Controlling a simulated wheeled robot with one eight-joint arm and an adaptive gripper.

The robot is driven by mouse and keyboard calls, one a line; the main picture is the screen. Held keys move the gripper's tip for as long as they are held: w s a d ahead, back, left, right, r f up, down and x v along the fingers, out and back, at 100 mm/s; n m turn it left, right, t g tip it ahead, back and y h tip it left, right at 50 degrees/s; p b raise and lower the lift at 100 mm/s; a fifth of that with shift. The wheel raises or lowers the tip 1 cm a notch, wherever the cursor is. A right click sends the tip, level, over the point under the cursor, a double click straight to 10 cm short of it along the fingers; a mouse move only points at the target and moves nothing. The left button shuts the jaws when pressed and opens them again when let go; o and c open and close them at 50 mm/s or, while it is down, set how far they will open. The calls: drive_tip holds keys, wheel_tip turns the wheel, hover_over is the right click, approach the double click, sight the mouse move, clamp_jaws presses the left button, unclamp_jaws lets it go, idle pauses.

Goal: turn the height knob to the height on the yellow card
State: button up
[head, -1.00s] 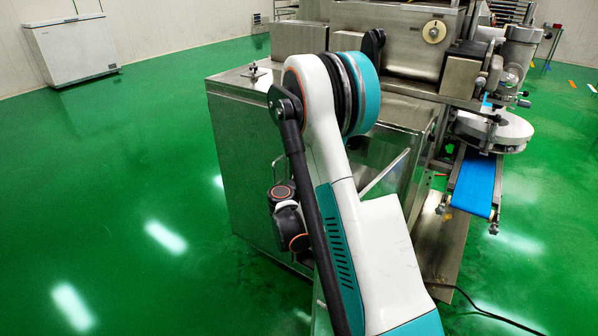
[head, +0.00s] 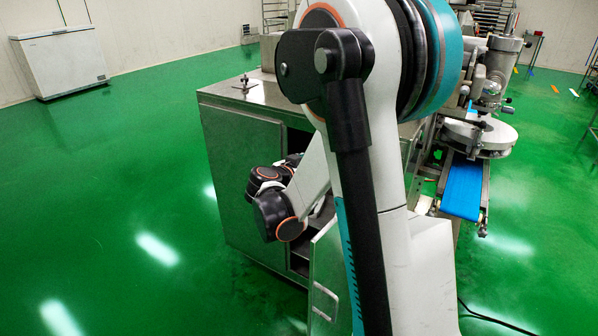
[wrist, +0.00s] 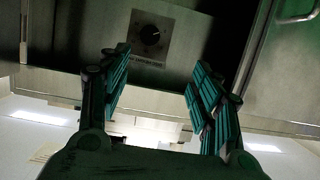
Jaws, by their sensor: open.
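A round black knob (wrist: 150,35) sits on a square grey plate with dial markings and a line of small print, too small to read. It shows in the wrist view, just beyond my fingertips and slightly left of the middle between them. My gripper (wrist: 158,68) is open, with its teal-padded fingers spread wide and nothing between them. The fingers look apart from the knob. In the head view my arm hides the gripper and the knob. I cannot make out the yellow card for certain in either view.
The steel machine cabinet (head: 240,165) stands ahead, with a door (head: 330,265) swung open close to my arm. A blue conveyor belt (head: 462,187) juts out at right. A white chest freezer (head: 62,60) stands far left. The green floor at left is clear.

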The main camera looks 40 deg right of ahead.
drive_tip(key=s+a+r+n+y, duration=0.3)
drive_tip(key=s+a+n+y, duration=0.1)
drive_tip(key=a, duration=0.4)
drive_tip(key=shift+s+a+r+p, duration=0.15)
drive_tip(key=shift+s+r+p, duration=0.25)
drive_tip(key=shift+s, duration=0.35)
